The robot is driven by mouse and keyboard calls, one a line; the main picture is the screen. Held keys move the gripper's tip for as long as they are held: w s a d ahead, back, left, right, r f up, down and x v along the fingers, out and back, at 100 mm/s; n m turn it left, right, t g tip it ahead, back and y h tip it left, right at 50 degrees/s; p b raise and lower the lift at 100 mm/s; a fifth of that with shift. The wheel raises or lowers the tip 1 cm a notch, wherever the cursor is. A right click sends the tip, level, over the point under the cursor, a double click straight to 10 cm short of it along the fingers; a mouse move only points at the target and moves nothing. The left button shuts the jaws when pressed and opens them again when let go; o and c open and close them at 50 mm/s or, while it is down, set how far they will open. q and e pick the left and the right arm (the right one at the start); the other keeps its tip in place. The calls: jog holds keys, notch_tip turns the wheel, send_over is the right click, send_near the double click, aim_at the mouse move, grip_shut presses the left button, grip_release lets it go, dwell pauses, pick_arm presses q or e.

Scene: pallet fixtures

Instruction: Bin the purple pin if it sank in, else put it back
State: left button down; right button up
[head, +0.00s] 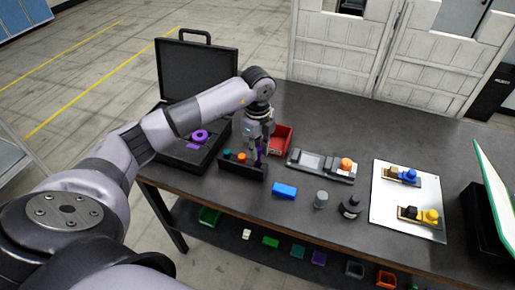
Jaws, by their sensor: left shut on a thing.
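My left gripper (259,143) points down and is shut on the purple pin (258,156). The purple pin shows as a thin strip below the fingers, at the right end of a black block (243,173). I cannot tell whether the pin's lower end is in the block or just above it. A green-topped pin (228,154) and an orange-topped pin (242,156) stand in the same block. A red bin (284,138) is just behind and right of the gripper, partly hidden by it. My right gripper is not in view.
An open black case (197,69) with a purple ring (200,135) stands at left. A grey fixture with an orange knob (346,164), blue block (284,191), grey cylinder (321,199), dark bottle (350,207) and white plate (385,215) are to the right. Small bins sit below.

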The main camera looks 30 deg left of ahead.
pick_arm(q)
jog(key=shift+f+b, duration=0.4)
jog(key=shift+f, duration=0.1)
jog(key=shift+f+b, duration=0.45)
jog(key=shift+f, duration=0.25)
dwell(0.3)
jog(key=c, duration=1.4)
grip_release()
jog(key=shift+o, duration=0.4)
jog(key=o, duration=0.3)
jog(key=shift+o, duration=0.2)
jog(key=shift+r, duration=0.2)
notch_tip(320, 180, up, 9)
jog(key=p, duration=0.6)
jog(key=shift+f+p, duration=0.1)
jog(key=shift+p, duration=0.2)
